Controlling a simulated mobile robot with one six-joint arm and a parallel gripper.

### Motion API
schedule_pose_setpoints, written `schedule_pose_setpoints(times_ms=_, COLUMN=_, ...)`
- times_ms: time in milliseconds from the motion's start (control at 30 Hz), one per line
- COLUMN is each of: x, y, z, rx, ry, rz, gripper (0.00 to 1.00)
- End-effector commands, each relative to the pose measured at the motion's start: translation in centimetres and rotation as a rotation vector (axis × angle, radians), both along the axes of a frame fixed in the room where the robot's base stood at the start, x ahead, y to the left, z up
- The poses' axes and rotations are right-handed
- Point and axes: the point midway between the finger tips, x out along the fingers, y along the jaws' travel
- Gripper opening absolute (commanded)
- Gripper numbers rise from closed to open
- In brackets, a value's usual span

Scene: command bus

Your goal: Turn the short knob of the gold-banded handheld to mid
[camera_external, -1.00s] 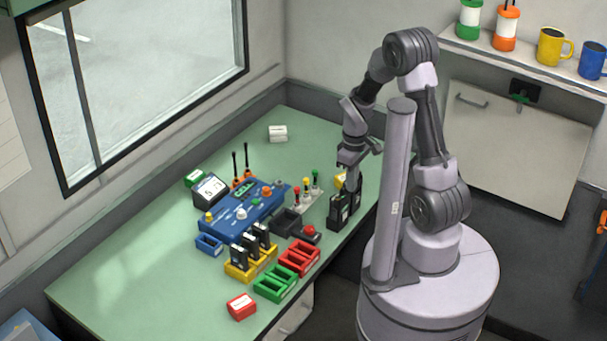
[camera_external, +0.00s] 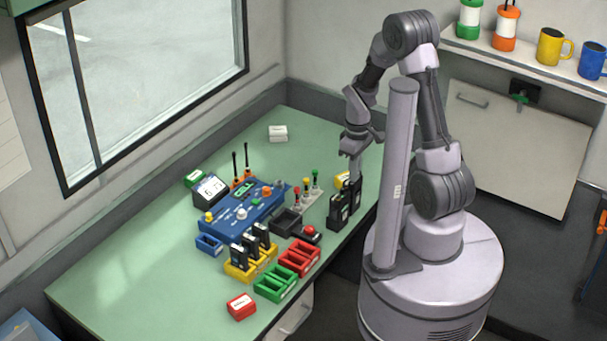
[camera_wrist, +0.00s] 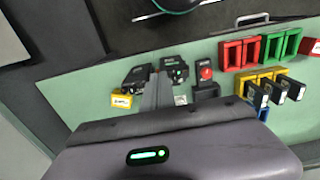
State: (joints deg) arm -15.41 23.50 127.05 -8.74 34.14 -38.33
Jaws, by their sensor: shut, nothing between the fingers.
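Black handhelds (camera_external: 338,212) stand close together at the right edge of the green bench. In the wrist view, one black handheld (camera_wrist: 174,70) is just right of my fingers and another (camera_wrist: 134,78) is to their left. I cannot make out a gold band or the short knob on either. My gripper (camera_external: 355,178) points down just above and behind the handhelds. In the wrist view its grey fingers (camera_wrist: 155,92) are together, between the two handhelds, with nothing held. I cannot tell whether they touch one.
A yellow block (camera_external: 340,180) sits beside the handhelds. To the left are a black tray (camera_external: 286,221), a red button box (camera_external: 308,234), a blue console (camera_external: 240,215), and red (camera_external: 300,258), green (camera_external: 275,285) and yellow (camera_external: 238,272) holders. The bench (camera_external: 130,255) is clear at far left.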

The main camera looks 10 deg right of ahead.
Motion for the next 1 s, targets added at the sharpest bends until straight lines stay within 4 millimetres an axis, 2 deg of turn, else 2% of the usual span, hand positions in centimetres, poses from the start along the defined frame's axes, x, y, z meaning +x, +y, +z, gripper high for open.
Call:
schedule_pose_setpoints(times_ms=33, x=0.0, y=0.0, z=-1.6, rx=-0.001, ry=0.001, rz=0.0, gripper=0.0)
schedule_pose_setpoints(times_ms=100, x=0.0, y=0.0, z=-2.9, rx=0.0, ry=0.001, rz=-0.001, gripper=0.0)
schedule_pose_setpoints(times_ms=267, x=0.0, y=0.0, z=-4.8, rx=0.001, ry=0.001, rz=-0.001, gripper=0.0)
schedule_pose_setpoints(times_ms=1000, x=0.3, y=0.3, z=-4.6, rx=0.0, ry=0.0, rz=-0.001, gripper=0.0)
